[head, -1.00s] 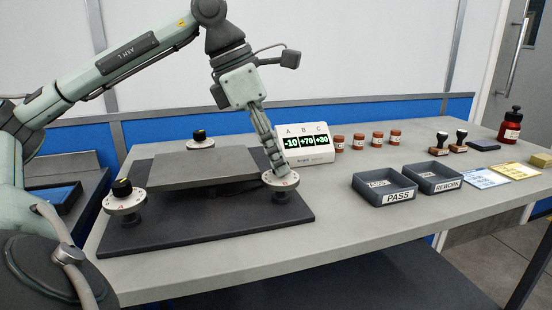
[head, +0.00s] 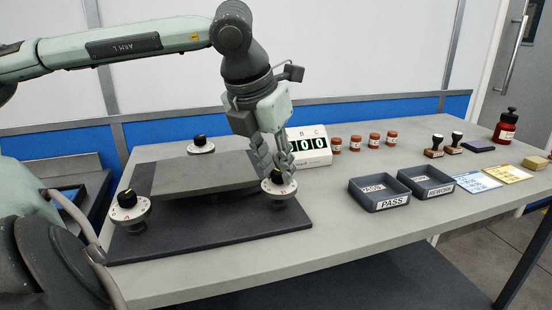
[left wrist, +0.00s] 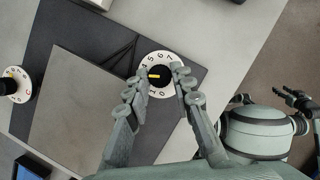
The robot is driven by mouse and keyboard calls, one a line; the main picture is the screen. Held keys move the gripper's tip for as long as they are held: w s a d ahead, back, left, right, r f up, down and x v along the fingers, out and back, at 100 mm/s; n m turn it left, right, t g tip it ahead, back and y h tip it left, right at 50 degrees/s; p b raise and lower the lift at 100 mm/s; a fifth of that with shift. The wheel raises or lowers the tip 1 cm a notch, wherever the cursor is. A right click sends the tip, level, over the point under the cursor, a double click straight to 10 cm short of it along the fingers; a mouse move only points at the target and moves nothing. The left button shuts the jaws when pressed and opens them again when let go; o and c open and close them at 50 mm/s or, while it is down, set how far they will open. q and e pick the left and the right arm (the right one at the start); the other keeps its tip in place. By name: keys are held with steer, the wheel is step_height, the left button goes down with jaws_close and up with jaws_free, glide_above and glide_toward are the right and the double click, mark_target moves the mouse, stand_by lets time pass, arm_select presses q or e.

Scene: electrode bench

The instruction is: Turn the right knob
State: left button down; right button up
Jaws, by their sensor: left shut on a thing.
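The right knob (head: 276,177) is black with a yellow mark and sits on a white dial (head: 288,188) at the right corner of the dark base. My left gripper (head: 281,160) is down over it, with fingers shut around the knob. In the left wrist view the knob (left wrist: 159,77) shows between the two fingers of the left gripper (left wrist: 160,82), over the white numbered dial.
Two other knobs stand at the left front (head: 127,199) and back (head: 200,142) of the plate (head: 200,172). A PASS tray (head: 379,194) and a REWORK tray (head: 426,181) stand to the right. Several brown jars (head: 355,142) stand behind. The table front is clear.

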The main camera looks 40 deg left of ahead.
arm_select(q)
steer(key=shift+n+y, duration=0.3)
steer(key=shift+n, duration=0.3)
steer(key=c, duration=1.3)
jaws_free()
steer(key=v, duration=1.2)
